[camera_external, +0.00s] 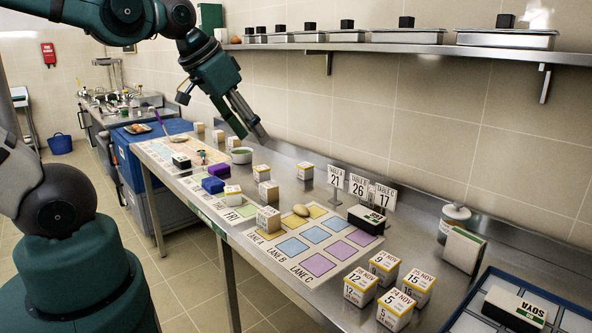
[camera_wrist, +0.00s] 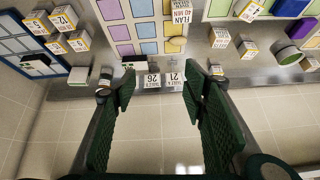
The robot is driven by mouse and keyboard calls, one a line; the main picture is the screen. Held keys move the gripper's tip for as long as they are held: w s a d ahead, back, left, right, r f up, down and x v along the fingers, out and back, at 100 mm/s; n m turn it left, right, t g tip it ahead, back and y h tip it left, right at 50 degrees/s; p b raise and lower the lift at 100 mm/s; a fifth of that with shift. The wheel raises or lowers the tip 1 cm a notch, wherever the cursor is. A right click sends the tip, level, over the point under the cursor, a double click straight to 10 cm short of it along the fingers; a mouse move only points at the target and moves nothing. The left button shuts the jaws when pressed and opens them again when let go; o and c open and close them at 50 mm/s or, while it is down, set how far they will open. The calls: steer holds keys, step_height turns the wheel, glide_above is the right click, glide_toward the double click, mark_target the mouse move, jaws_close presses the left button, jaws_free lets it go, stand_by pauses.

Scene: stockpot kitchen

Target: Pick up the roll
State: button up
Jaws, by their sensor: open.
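A small tan roll (camera_external: 301,210) lies on the mat with coloured squares (camera_external: 352,264), at its back edge by the yellow squares. In the wrist view the roll (camera_wrist: 177,44) shows near the top, right of centre, on a yellow square. My gripper (camera_external: 249,132) is open and empty in the air above the back of the counter, up and to the left of the roll and well apart from it. In the wrist view the fingers of my gripper (camera_wrist: 158,88) are spread wide with nothing between them.
Table number signs (camera_external: 357,185) and a black-topped box (camera_external: 366,219) stand right of the roll. Several dated boxes (camera_external: 383,267) stand farther right. A wall shelf (camera_external: 400,48) with lidded pans runs along the back.

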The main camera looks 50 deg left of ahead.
steer(key=w+a+f+m+g, duration=0.25)
steer(key=w+m, duration=0.25)
steer(key=w, duration=0.3)
steer(key=m+g+b, duration=0.3)
steer(key=m+g, duration=0.1)
steer(key=m, duration=0.7)
glide_above(302, 206)
step_height(302, 206, down, 22)
steer(key=shift+s+r, duration=0.1)
steer(key=shift+r, duration=0.15)
steer(key=shift+a+f, duration=0.1)
steer(key=shift+f, duration=0.3)
steer(key=shift+f, duration=1.3)
steer(key=shift+f, duration=0.1)
steer(key=shift+f, duration=2.5)
